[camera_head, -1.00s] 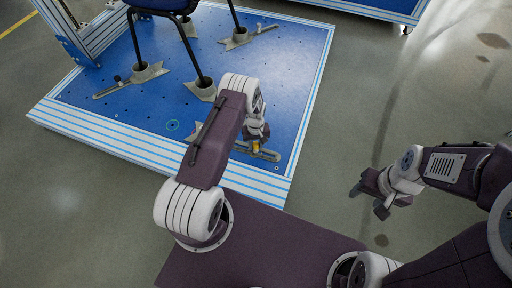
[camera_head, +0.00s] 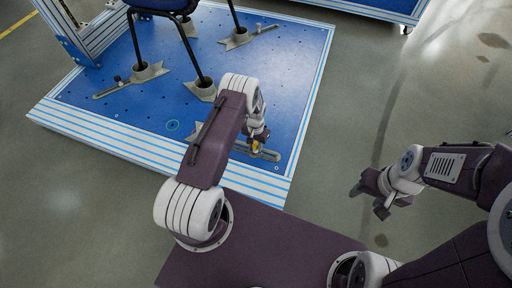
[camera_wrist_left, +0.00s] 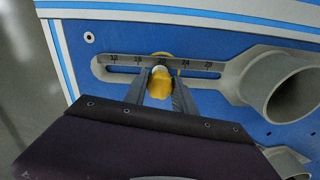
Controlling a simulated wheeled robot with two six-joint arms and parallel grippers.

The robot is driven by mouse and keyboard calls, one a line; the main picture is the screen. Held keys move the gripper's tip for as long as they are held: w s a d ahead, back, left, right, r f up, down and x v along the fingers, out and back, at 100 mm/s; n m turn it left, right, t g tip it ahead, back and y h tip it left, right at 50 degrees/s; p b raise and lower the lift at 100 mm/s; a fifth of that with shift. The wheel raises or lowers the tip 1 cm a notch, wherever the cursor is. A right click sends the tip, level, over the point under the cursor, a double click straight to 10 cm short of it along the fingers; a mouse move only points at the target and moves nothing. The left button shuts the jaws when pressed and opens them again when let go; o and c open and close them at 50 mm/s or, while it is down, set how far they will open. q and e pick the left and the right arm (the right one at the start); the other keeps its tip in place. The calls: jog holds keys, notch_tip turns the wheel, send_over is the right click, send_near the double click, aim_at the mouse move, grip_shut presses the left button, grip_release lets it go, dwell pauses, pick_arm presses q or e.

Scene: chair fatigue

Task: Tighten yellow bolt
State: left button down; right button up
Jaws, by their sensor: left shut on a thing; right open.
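The yellow bolt (camera_wrist_left: 160,83) sits in the slot of a grey metal clamp bar (camera_wrist_left: 209,70) with a number scale, in the left wrist view. In the head view the bolt (camera_head: 257,149) is a small yellow spot at the tip of my left arm, on the bar (camera_head: 268,155) at the platform's front right. My left gripper (camera_wrist_left: 161,79) has its two fingers on either side of the bolt and is shut on it. It also shows in the head view (camera_head: 258,143), partly hidden by its own arm. My right gripper (camera_head: 369,198) is open and empty over the floor at right.
The blue platform (camera_head: 130,118) with striped edges carries a chair (camera_head: 198,65) whose legs stand in grey foot clamps (camera_head: 148,72). The bar's round socket (camera_wrist_left: 287,88) is close beside my left gripper. The floor (camera_head: 345,110) at right is clear.

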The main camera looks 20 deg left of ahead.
pick_arm(q)
jog(key=shift+m, duration=0.6)
jog(key=m, duration=0.4)
jog(key=c, duration=1)
grip_release()
jog(key=shift+c, duration=0.2)
jog(key=n, duration=0.4)
jog(key=n, duration=0.4)
